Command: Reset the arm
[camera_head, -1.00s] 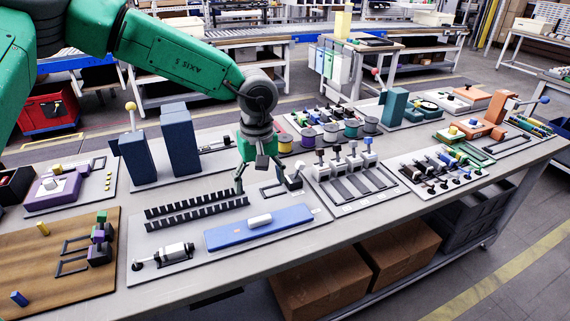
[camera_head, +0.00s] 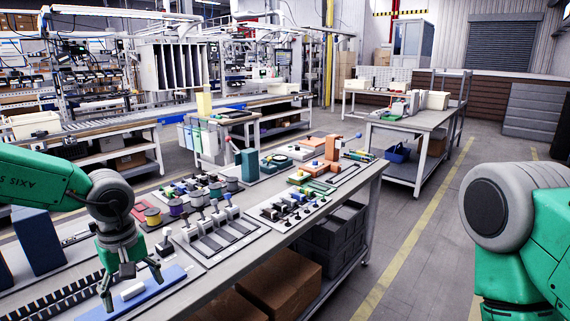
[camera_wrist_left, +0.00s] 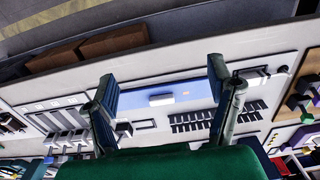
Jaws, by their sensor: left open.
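My left gripper (camera_head: 130,283) hangs fingers-down over the bench at the lower left of the head view. Its two fingers are spread and nothing is between them. In the left wrist view the open fingers (camera_wrist_left: 162,82) frame a blue tray (camera_wrist_left: 183,92) with a small white block (camera_wrist_left: 162,99) on it. The blue tray (camera_head: 165,284) and white block (camera_head: 132,291) also show just by the fingers in the head view. A toothed black rack (camera_wrist_left: 190,121) lies beside the tray. My right arm shows at the right edge of the head view; its gripper is out of frame.
A slotted fixture (camera_head: 215,235) with upright handles stands right of the left gripper. Several spools (camera_head: 175,207) stand behind it. Tall dark blue blocks (camera_head: 38,240) stand at the left. Cardboard boxes (camera_head: 280,279) sit under the bench. The floor aisle right of the bench is clear.

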